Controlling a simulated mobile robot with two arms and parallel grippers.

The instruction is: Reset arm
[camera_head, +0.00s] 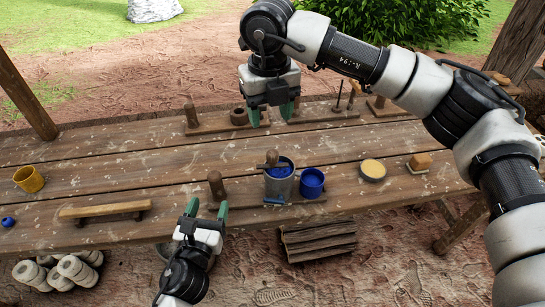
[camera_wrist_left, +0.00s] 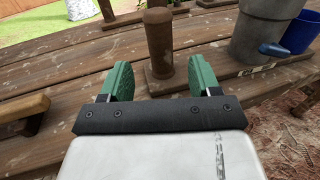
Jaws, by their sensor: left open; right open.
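My left gripper (camera_head: 207,208) is at the front edge of the wooden table, open and empty, with green fingertips apart. A brown wooden peg (camera_head: 216,184) stands upright just beyond it. In the left wrist view the peg (camera_wrist_left: 158,45) shows past the gap between the open fingers (camera_wrist_left: 160,82), and nothing is between them. My right gripper (camera_head: 271,112) reaches over the back of the table from the right side. It is open, pointing down, with its green fingertips near a wooden board; whether it touches anything cannot be told.
The wooden table (camera_head: 120,172) bears a yellow mug (camera_head: 28,179), a wooden bar (camera_head: 105,210), a grey bucket (camera_head: 279,184) with blue contents, a blue mug (camera_head: 312,184), a round yellow-topped dish (camera_head: 373,170) and an orange block (camera_head: 420,161). Pegs on boards line the back. Logs (camera_head: 318,241) lie below.

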